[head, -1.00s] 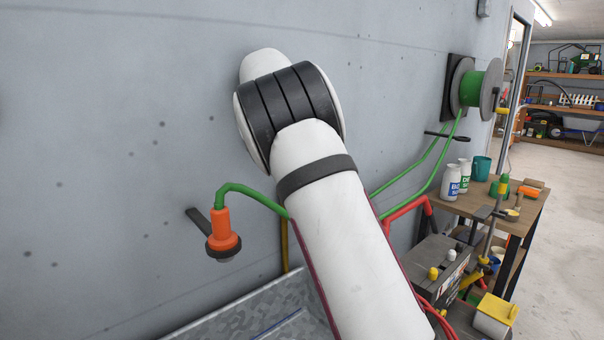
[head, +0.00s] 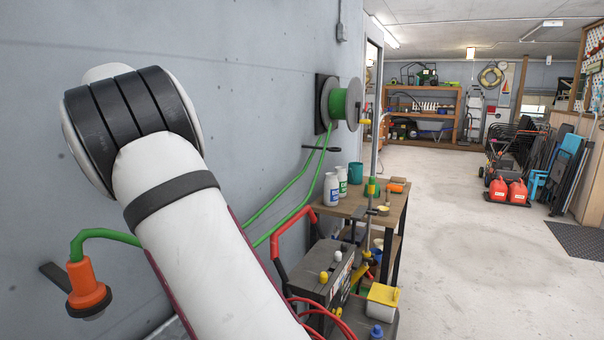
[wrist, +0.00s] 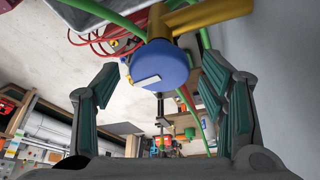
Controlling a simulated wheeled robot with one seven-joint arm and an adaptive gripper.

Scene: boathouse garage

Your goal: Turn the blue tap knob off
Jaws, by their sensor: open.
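The blue tap knob (wrist: 160,66) shows in the wrist view as a round blue cap with a pale bar mark on its face. It sits on a brass-yellow pipe (wrist: 215,12) that runs to the upper right. In the head view my white arm hides the knob and my gripper.
An orange hose nozzle (head: 88,289) hangs from a green hose by the wall. A hose reel (head: 340,103) is mounted further along. A wooden cart (head: 392,203) with bottles stands right of my arm, near red cables.

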